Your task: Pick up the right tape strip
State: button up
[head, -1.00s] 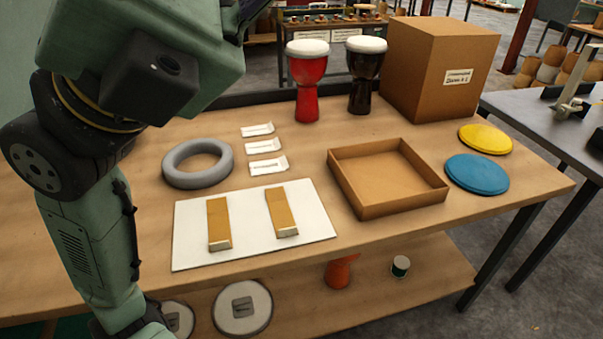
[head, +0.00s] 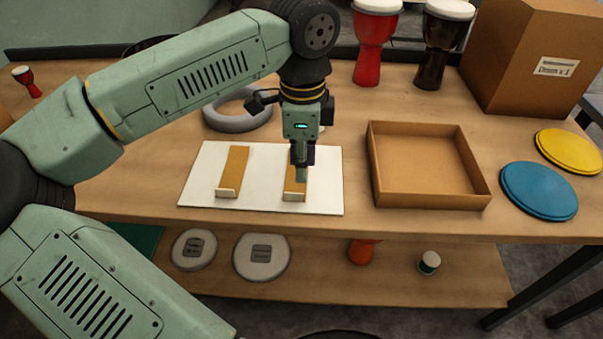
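Two tan tape strips with pale front ends lie on a white board (head: 262,203) on the workbench. The left tape strip (head: 235,170) is in full view. The right tape strip (head: 293,192) is partly hidden behind my gripper (head: 301,176), which points down over its middle. The fingers look narrow and close together from this side. I cannot tell whether they are open or shut, or whether they touch the strip.
An open cardboard tray (head: 380,190) stands right of the board, with blue (head: 539,190) and yellow (head: 570,151) discs beyond it. A grey ring (head: 222,121) lies behind the board. Red (head: 373,45) and black (head: 436,50) drums and a large box (head: 530,60) stand at the back.

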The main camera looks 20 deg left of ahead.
aim_at(301, 194)
notch_tip(301, 194, down, 8)
jog(key=shift+a+f+p, duration=0.1)
jog(key=shift+f+p, duration=0.15)
jog(key=shift+p, duration=0.95)
jog(key=shift+c, duration=0.4)
grip_shut()
